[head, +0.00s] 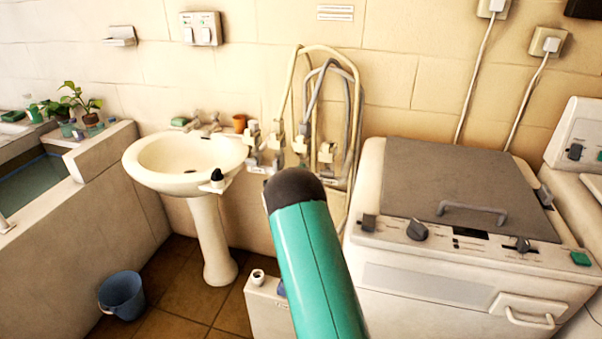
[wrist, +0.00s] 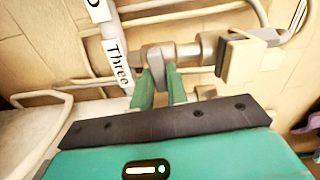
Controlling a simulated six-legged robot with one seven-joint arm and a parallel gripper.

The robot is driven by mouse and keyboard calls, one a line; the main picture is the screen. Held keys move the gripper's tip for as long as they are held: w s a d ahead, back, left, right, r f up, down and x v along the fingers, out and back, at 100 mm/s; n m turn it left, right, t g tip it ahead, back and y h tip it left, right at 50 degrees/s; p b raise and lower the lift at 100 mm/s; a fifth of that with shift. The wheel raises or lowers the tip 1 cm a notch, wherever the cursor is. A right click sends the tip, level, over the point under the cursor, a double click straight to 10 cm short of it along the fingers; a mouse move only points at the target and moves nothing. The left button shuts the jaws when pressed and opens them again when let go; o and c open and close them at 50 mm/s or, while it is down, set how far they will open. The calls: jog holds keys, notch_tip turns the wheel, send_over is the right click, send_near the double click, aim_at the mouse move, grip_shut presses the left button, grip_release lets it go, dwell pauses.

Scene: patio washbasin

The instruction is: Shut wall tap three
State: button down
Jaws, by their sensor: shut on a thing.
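In the wrist view, a white label reading "Three" (wrist: 118,63) hangs just left of wall tap three (wrist: 185,53), a grey metal tap with a cream block (wrist: 240,60) at its right end. My gripper (wrist: 160,74) has two green fingers, shut on a narrow grey part of this tap beside the label. The fingers hide part of what they hold. In the head view, several wall taps with cream ends (head: 300,143) stand in a row right of the basin. My arm covers the gripper there, and I cannot tell which tap is three.
Cream and grey hoses (head: 325,62) loop up the wall behind the taps. The washbasin (head: 186,160) stands left, a washing machine (head: 455,215) close on the right. A blue bucket (head: 122,294) is on the floor. A white box (head: 268,308) stands below the taps.

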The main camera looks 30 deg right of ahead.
jog(key=shift+a+m, duration=0.1)
jog(key=shift+m, duration=0.4)
jog(key=c, duration=1.4)
grip_release()
jog(key=v, duration=1.3)
jog(key=shift+s+a, duration=0.25)
jog(key=shift+s, duration=0.05)
